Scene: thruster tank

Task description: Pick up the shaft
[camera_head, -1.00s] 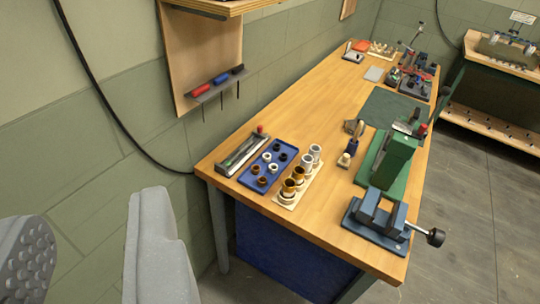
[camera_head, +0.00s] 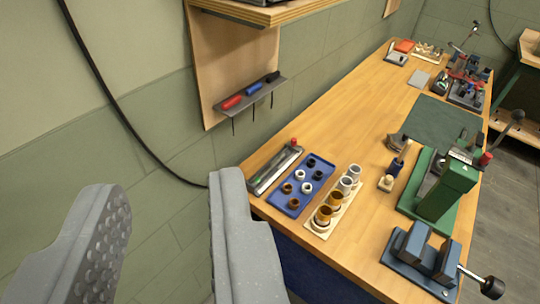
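My gripper (camera_head: 168,186) is in the lower left of the view, its two grey fingers wide apart with nothing between them. It is in front of the wall, left of the workbench's near corner. A long narrow grey tray (camera_head: 273,172) lies on the bench's left edge, just right of my right finger. A slim rod-like piece seems to lie in it, perhaps the shaft, but it is too small to tell. A small red piece shows at the tray's far end.
A blue tray (camera_head: 293,205) of small rings and a cream rack (camera_head: 316,228) of cups stand beside the grey tray. A green press (camera_head: 447,187) and blue vise (camera_head: 421,262) stand to the right. A tool shelf (camera_head: 249,95) hangs on the wall.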

